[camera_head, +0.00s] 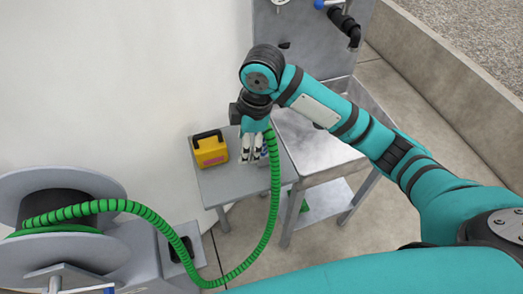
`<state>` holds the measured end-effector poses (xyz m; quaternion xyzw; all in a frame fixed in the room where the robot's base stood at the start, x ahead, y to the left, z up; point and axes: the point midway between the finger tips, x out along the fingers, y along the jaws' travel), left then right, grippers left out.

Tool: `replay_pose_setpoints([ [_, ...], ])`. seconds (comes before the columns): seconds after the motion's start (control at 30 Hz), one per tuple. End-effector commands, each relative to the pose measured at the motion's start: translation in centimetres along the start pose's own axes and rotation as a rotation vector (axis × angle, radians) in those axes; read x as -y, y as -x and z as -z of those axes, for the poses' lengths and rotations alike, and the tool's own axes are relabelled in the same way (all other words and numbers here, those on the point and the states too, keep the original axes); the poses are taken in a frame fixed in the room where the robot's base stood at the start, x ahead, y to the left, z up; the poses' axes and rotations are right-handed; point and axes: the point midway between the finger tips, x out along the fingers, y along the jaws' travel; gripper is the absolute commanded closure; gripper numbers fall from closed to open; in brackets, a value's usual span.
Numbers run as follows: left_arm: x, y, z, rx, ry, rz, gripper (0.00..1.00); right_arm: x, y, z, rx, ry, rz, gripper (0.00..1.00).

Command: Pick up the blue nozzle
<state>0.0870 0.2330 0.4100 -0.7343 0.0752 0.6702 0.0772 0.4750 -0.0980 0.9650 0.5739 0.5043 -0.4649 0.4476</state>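My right gripper (251,155) reaches down from the arm that comes in from the right. It is over the small grey table (222,186), with its pale fingertips apart and no object clearly seen between them. A small blue part (265,148), probably the blue nozzle, shows just right of the fingers, by the upper end of the green hose (276,185). It is mostly hidden by the gripper and hose, and I cannot tell whether the gripper touches it. My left gripper is not in view.
A yellow box with a black handle (210,150) stands on the table, close left of the gripper. The hose runs from a grey reel (25,258) at left. A metal sink stand (310,150) is to the right. A black pipe with a blue part (343,20) is on the panel behind.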

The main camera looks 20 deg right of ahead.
Motion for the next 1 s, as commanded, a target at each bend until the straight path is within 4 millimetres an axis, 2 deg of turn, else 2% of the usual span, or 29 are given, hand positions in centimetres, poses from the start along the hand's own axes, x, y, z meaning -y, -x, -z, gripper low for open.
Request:
replay_pose_setpoints([
  [0.03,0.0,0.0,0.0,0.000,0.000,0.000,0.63,-1.6,2.1,-0.8,0.044,0.034,-0.003,0.42],
  [0.2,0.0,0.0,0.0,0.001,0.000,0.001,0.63,-4.1,7.1,-2.8,0.132,0.111,0.036,0.42],
  [0.3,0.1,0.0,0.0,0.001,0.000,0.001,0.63,-4.7,9.0,-3.5,0.156,0.128,0.050,0.42],
  [0.4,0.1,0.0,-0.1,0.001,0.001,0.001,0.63,-4.9,9.5,-3.9,0.166,0.135,0.060,0.42],
  [0.53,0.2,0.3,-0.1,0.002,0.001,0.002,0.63,-4.8,7.9,-4.2,0.169,0.137,0.065,0.42],
  [0.8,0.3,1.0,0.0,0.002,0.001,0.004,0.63,-4.5,2.1,-5.2,0.167,0.136,0.064,0.42],
  [1.0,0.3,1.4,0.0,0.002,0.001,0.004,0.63,-4.5,-1.1,-5.7,0.166,0.136,0.061,0.42],
])
